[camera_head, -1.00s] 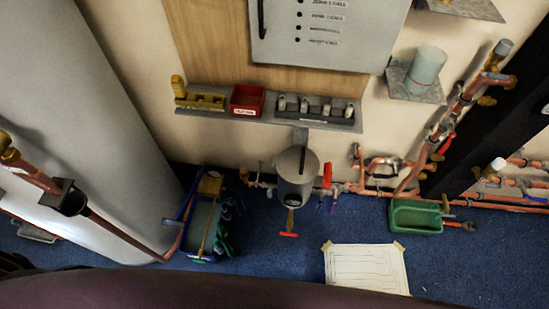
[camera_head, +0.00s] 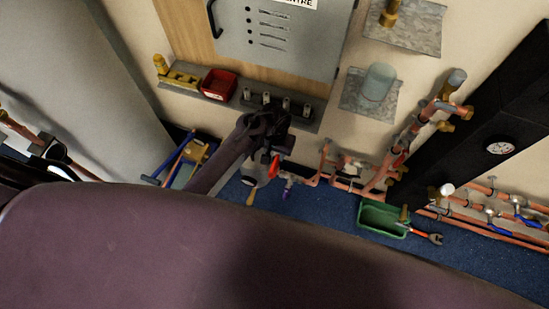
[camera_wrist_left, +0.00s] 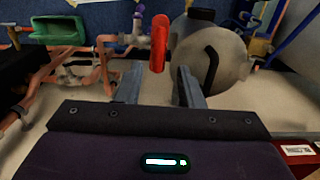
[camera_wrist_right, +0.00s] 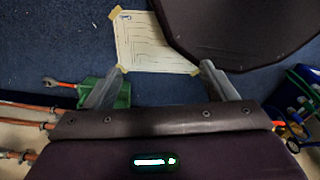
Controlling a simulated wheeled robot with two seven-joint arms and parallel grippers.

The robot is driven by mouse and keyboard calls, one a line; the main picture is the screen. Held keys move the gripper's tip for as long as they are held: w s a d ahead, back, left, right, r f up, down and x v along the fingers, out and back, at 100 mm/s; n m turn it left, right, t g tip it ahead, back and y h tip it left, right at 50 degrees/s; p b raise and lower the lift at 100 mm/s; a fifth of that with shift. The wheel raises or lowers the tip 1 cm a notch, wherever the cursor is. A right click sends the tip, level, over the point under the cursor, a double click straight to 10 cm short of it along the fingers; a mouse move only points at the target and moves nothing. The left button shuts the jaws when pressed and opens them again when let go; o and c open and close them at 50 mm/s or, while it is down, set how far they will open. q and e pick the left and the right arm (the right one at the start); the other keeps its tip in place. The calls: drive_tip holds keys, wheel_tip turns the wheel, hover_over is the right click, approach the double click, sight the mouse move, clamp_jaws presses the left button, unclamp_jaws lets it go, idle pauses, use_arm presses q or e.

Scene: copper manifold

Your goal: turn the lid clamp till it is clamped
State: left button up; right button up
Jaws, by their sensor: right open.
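The grey round vessel (camera_wrist_left: 208,60) is in the left wrist view, with a dark bent bar (camera_wrist_left: 211,62) across its lid that may be the lid clamp. A red lever (camera_wrist_left: 158,42) is beside the vessel. My left gripper (camera_wrist_left: 161,72) is open; the lever's lower end appears between its fingertips, but I cannot tell whether they touch. In the head view my left gripper (camera_head: 270,125) hides most of the vessel; the red lever (camera_head: 275,166) shows below it. My right gripper (camera_wrist_right: 160,76) is open and empty above the floor, in its own wrist view.
Copper pipes (camera_head: 340,184) run along the wall right of the vessel. A green tray (camera_head: 381,218) sits on the blue floor. A shelf above holds a red bin (camera_head: 219,84). A paper sheet (camera_wrist_right: 148,42) lies on the floor. A black column (camera_head: 490,120) stands at right.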

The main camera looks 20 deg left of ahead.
sight(275, 162)
use_arm(q)
wheel_tip(275, 162, down, 4)
drive_tip(key=shift+f, duration=1)
use_arm(e)
drive_tip(key=shift+w+d+f, duration=0.1)
drive_tip(key=shift+d+f, duration=0.05)
drive_tip(key=shift+d, duration=0.65)
use_arm(q)
drive_tip(key=shift+c, duration=0.2)
clamp_jaws()
use_arm(e)
drive_tip(key=shift+a, duration=0.25)
